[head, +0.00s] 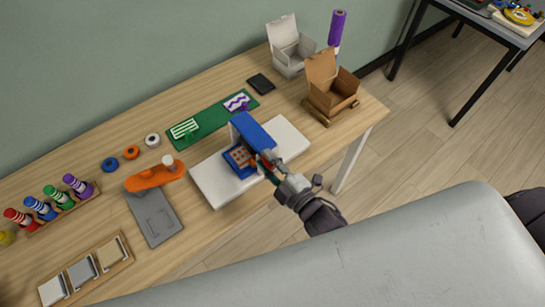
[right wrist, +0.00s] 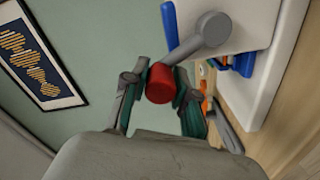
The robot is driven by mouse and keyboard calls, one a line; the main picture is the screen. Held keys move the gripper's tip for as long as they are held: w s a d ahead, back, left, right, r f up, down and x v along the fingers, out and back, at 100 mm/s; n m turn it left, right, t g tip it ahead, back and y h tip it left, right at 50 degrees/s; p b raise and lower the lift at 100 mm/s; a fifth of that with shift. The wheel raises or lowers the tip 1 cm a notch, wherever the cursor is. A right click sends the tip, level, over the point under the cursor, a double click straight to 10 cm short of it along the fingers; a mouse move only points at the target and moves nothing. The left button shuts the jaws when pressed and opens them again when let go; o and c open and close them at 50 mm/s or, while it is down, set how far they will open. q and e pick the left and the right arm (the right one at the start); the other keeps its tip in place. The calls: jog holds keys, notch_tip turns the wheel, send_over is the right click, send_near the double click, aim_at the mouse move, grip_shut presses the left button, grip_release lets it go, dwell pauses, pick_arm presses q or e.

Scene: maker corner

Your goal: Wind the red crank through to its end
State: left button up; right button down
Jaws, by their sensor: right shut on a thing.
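The red crank knob (right wrist: 160,84) sits between the two fingers of my right gripper (right wrist: 158,92), which are shut on it. A grey crank arm (right wrist: 198,38) runs from the knob up to a round hub at the upper right in the right wrist view. In the head view the blue device (head: 252,132) stands on a white board (head: 212,181), and my right gripper (head: 272,163) is at its right side. The gripper covers most of the crank there. My left gripper is not in view.
An orange tool (head: 152,177) and a grey plate (head: 154,218) lie left of the board. A green mat (head: 211,118) lies behind it. An open cardboard box (head: 333,94) stands at the back right. Several colored rollers stand at the left.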

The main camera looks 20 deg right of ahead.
jog(key=n, duration=0.1)
jog(key=f+n+b, duration=0.1)
jog(key=shift+s+a+f+n, duration=0.1)
jog(key=shift+a+n, duration=0.3)
jog(key=n+b, duration=0.1)
jog(key=n, duration=0.1)
jog(key=a+f+n+b, duration=0.1)
jog(key=shift+s+a+n, duration=0.15)
jog(key=shift+n, duration=0.25)
jog(key=c, duration=1.1)
grip_release()
jog(key=shift+o, duration=0.9)
jog(key=shift+f, duration=0.1)
jog(key=shift+s, duration=0.1)
